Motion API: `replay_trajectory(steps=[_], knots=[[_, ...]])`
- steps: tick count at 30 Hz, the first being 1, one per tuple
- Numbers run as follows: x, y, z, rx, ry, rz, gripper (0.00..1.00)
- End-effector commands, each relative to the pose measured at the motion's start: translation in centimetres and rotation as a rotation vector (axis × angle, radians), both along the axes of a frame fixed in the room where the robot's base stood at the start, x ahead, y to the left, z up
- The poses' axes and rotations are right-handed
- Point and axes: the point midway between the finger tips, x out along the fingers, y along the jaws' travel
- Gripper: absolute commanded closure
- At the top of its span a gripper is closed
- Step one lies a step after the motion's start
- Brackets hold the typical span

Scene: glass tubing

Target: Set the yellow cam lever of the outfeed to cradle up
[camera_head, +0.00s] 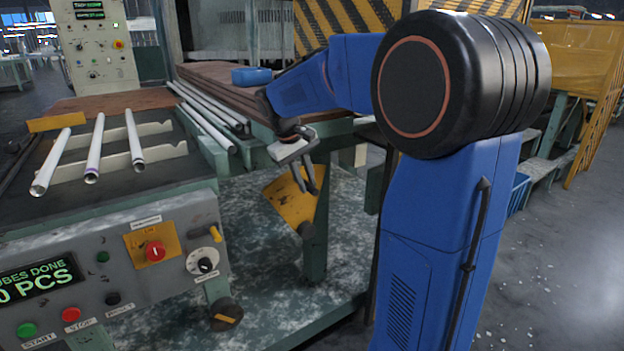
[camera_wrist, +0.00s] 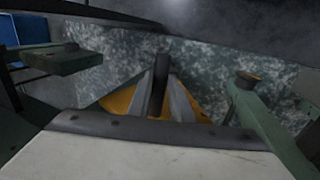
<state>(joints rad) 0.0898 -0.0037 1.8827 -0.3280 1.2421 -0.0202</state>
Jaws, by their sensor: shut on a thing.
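The yellow cam lever shows as a yellow plate (camera_head: 287,206) on the green frame below the outfeed end, right of the control panel. It also shows as yellow behind the fingers in the wrist view (camera_wrist: 119,103). My gripper (camera_head: 309,187) reaches down over it, with its fingers at the plate's upper right. In the wrist view my gripper (camera_wrist: 161,80) is shut on a dark upright bar (camera_wrist: 159,88) between its fingers, apparently the lever's handle. The lever's pivot and the exact handle angle are hard to make out.
Several glass tubes (camera_head: 95,148) lie on a cradle rack (camera_head: 152,128) at the left. A control panel (camera_head: 130,265) with knobs and buttons stands in front of it. A blue bin (camera_head: 251,76) sits on the brown boards behind. Green frame posts (camera_wrist: 262,125) stand close by.

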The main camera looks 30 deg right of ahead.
Motion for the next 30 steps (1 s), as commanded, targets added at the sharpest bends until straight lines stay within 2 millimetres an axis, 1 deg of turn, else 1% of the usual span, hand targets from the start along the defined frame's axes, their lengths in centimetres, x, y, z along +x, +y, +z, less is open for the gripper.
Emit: replay_trajectory(steps=[1,4,9,19,20,21,22,30], knots=[[0.0,0.8,-0.2,-0.01,0.002,0.006,1.0],[-0.1,2.0,-0.4,-0.021,-0.001,0.004,1.0],[-0.1,3.3,-0.8,-0.02,-0.001,0.002,1.0],[-0.2,3.5,-0.8,-0.019,-0.002,0.0,1.0],[-0.2,3.5,-0.8,-0.019,-0.002,0.0,0.79],[-0.2,3.5,-0.8,-0.019,-0.002,0.0,0.7],[-0.2,3.4,-0.8,-0.02,-0.002,0.0,0.63],[-0.1,3.4,-0.7,-0.02,-0.003,0.001,0.63]])
